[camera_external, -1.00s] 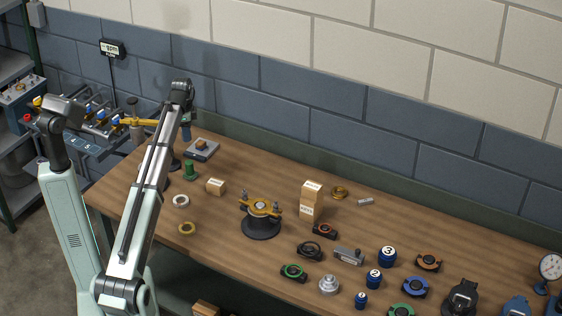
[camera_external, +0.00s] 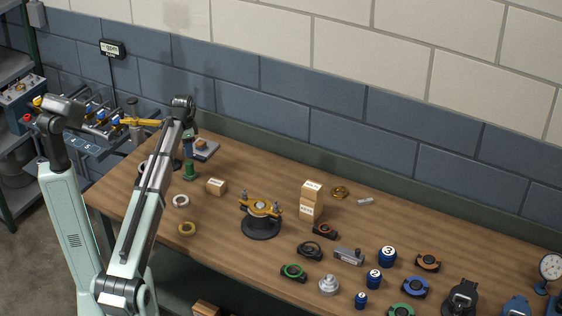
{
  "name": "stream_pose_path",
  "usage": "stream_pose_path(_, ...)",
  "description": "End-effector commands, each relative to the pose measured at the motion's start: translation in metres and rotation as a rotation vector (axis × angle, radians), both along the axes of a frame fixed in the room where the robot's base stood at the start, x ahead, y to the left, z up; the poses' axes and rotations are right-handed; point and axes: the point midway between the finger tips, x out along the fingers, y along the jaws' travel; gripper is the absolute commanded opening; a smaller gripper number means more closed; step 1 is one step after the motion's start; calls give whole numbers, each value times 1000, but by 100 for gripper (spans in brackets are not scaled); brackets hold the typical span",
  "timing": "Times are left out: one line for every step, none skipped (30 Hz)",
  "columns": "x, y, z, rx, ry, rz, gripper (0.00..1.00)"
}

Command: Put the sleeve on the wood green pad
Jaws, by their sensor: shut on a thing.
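My gripper (camera_external: 188,141) points down from the wrist at the back left of the table, just behind the green cylinder (camera_external: 189,171). It is shut on a small dark blue thing (camera_external: 188,151), which may be the sleeve; it is too small to be sure. I cannot tell whether it touches the table. A black pad with a green ring (camera_external: 293,272) lies at the front middle, and another green-ringed pad (camera_external: 401,311) is at the bottom edge. I cannot tell which is the wood green pad.
A grey plate (camera_external: 208,152) lies right of my gripper. A small wooden block (camera_external: 216,186), a white ring (camera_external: 181,200) and a brass ring (camera_external: 187,228) lie in front.

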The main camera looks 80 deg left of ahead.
Motion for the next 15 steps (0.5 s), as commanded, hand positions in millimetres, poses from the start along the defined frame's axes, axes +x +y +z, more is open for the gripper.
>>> stream_pose_path(0, -1, -5, -1, 1, 0, 4)
stream_pose_path(0, -1, -9, -2, 1, 0, 4)
stream_pose_path(0, -1, -14, -2, 1, 0, 4)
stream_pose_path(0, -1, -18, -2, 1, 0, 4)
stream_pose_path(0, -1, -21, -2, 1, 0, 4)
stream_pose_path(0, -1, -26, -1, 1, 0, 4)
stream_pose_path(0, -1, -29, -1, 1, 0, 4)
stream_pose_path(0, -1, -31, -1, 1, 0, 4)
stream_pose_path(0, 0, -33, -1, 1, 0, 4)
stream_pose_path(0, 0, -33, -1, 1, -1, 4)
stream_pose_path(0, 0, -33, -1, 0, -1, 4)
stream_pose_path(0, 0, -33, -1, 0, -1, 4)
stream_pose_path(0, 0, -33, 0, 0, -1, 4)
stream_pose_path(0, 0, -32, 0, 0, -1, 4)
stream_pose_path(0, 0, -32, 0, 0, -1, 4)
